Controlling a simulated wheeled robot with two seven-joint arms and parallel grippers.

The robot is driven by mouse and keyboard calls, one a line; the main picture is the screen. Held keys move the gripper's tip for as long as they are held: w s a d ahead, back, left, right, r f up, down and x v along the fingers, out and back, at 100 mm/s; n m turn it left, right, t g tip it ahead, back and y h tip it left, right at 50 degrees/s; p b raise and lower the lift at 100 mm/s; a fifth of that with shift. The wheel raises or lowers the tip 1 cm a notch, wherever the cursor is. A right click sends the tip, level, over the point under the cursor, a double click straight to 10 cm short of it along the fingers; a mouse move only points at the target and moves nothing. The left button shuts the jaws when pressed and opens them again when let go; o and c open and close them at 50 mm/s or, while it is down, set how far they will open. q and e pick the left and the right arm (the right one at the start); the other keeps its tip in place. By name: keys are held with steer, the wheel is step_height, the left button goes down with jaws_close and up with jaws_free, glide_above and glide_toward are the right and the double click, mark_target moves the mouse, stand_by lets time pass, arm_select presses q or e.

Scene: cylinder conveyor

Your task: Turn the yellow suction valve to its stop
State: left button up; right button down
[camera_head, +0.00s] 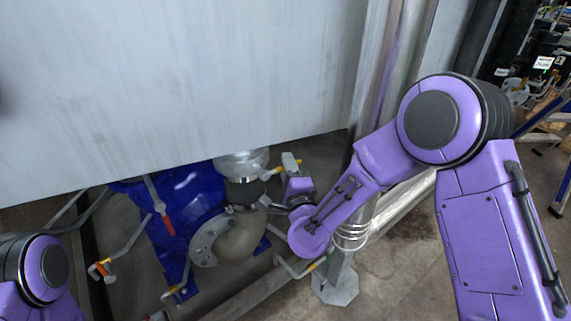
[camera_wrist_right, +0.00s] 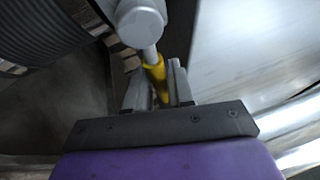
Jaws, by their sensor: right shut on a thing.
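The yellow suction valve handle (camera_head: 276,171) sticks out to the right of the pipework under the big grey panel, beside a dark ribbed hose section. My right gripper (camera_head: 290,163) is at this handle, with yellow showing on both sides of its grey fingers. In the right wrist view the yellow handle (camera_wrist_right: 156,72) runs between the two fingers (camera_wrist_right: 158,88), with its grey stem and round hub (camera_wrist_right: 141,20) beyond. The fingers are shut on it. Part of the grip is hidden by the gripper itself. My left gripper is outside the picture.
A blue pump body (camera_head: 185,205) with a grey-brown curved pipe (camera_head: 242,236) sits below. Other levers with red (camera_head: 168,226), orange (camera_head: 98,271) and yellow ends surround it. A metal post (camera_head: 341,280) stands close to my right forearm. The grey panel (camera_head: 180,90) hangs above.

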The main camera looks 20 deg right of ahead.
steer(key=s+a+f+m+g+y+p, duration=0.1)
steer(key=a+f+m+g, duration=0.5)
steer(key=m, duration=0.7)
steer(key=shift+s+a+f+m+y, duration=0.15)
steer(key=shift+s+f+m+y, duration=0.2)
steer(key=shift+s+y, duration=0.7)
steer(key=shift+w+a+g, duration=0.1)
steer(key=shift+w+g, duration=0.05)
steer(key=shift+g, duration=0.15)
steer(key=c, duration=1.1)
jaws_free()
steer(key=shift+w+r, duration=0.1)
steer(key=shift+r, duration=0.1)
